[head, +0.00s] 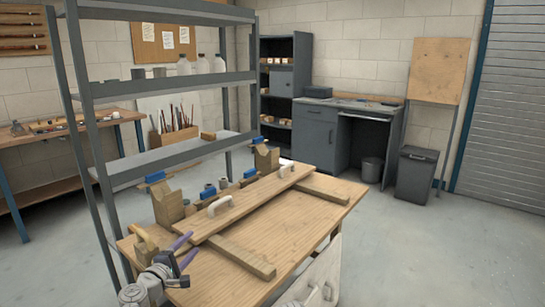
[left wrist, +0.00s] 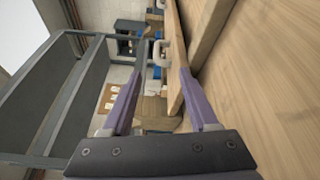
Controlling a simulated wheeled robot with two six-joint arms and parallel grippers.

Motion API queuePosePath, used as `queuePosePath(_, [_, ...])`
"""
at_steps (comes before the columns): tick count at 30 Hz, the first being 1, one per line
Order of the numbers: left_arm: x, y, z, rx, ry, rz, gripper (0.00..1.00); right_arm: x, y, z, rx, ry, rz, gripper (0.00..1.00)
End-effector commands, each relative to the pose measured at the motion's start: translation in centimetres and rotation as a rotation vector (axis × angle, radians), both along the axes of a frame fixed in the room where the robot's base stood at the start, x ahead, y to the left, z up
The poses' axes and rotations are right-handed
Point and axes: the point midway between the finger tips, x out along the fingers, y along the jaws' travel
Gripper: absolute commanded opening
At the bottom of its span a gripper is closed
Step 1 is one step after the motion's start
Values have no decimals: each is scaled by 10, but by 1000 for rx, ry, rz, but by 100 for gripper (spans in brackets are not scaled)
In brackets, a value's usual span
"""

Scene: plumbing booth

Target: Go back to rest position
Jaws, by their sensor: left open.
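My left gripper (head: 186,251) is over the near left corner of the wooden workbench (head: 290,230). Its purple fingers are apart with nothing between them. In the left wrist view the gripper (left wrist: 162,70) also shows open, beside the bench's wooden planks. A long wooden board (head: 245,204) with white handles lies across the bench, beyond the gripper. My right gripper does not show in either view.
A grey metal shelf (head: 185,152) rises just behind. The floor (head: 440,250) to the right is clear.

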Motion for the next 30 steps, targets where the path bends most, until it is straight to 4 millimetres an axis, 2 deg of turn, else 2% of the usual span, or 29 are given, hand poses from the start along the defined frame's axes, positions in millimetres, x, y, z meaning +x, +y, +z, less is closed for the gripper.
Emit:
queuePosePath(8, [-7,-47,5,135,37,-130,60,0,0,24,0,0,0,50])
queuePosePath(14, [-24,-104,6,318,90,-307,60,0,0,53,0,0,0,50])
queuePosePath(17, [-40,-137,3,441,128,-428,60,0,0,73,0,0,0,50])
queuePosePath(20, [-65,-172,1,599,177,-582,60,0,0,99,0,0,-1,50])
queuePosePath(24, [-121,-213,-2,900,282,-867,60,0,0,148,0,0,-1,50])
queuePosePath(27, [-163,-221,-2,1124,374,-1058,60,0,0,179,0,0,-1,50])
queuePosePath(30, [-197,-215,5,1322,469,-1210,60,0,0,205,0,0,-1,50])
